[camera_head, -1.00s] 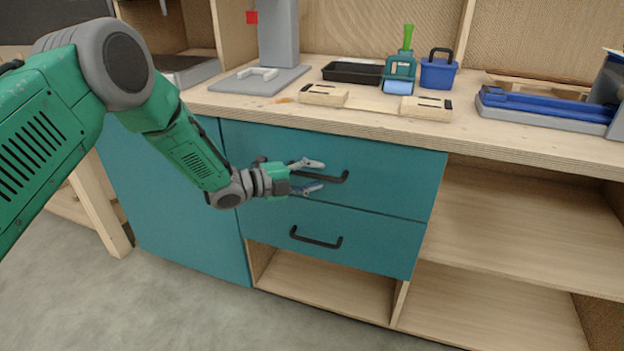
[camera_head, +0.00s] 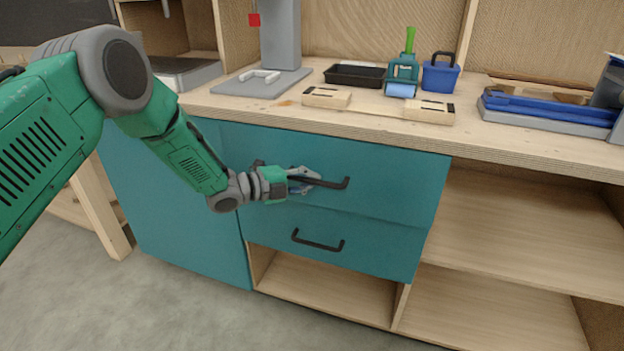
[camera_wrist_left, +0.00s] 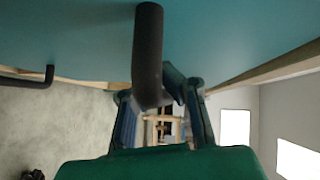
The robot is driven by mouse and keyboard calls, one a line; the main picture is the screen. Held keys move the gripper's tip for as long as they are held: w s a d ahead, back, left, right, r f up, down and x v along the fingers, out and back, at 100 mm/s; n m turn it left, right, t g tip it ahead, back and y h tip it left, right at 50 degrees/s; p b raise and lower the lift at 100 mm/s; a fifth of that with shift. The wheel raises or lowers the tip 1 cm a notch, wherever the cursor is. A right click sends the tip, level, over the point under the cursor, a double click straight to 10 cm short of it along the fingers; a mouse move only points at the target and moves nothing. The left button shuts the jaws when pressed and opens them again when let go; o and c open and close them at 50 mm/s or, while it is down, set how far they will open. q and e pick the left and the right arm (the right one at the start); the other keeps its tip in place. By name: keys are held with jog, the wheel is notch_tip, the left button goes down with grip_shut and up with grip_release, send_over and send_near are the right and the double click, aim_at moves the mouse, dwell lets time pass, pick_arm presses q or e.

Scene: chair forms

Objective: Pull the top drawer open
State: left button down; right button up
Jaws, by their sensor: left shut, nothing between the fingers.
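The teal top drawer (camera_head: 400,183) sits under the worktop at its left part. Its dark bar handle (camera_head: 335,184) is also large in the left wrist view (camera_wrist_left: 148,50). My left gripper (camera_head: 308,179) is at the left part of this handle, with its fingers drawn together and nothing held between them. In the left wrist view the fingers (camera_wrist_left: 160,100) are close by the handle; whether they touch it cannot be told. The drawer front looks almost flush; a darker band shows along its lower edge. My right gripper is not in view.
A lower teal drawer (camera_head: 385,250) has its own dark handle (camera_head: 317,240). Open shelves (camera_head: 500,220) lie to the right. The floor in front is clear.

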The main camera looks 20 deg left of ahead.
pick_arm(q)
jog(key=c, duration=1.6)
grip_release()
jog(key=shift+d, duration=0.3)
jog(key=shift+d+r, duration=0.1)
jog(key=shift+d, duration=0.05)
jog(key=shift+s+a, duration=0.2)
jog(key=shift+a, duration=0.35)
jog(key=v, duration=1.1)
jog(key=shift+s+d, duration=0.1)
jog(key=shift+d, duration=0.05)
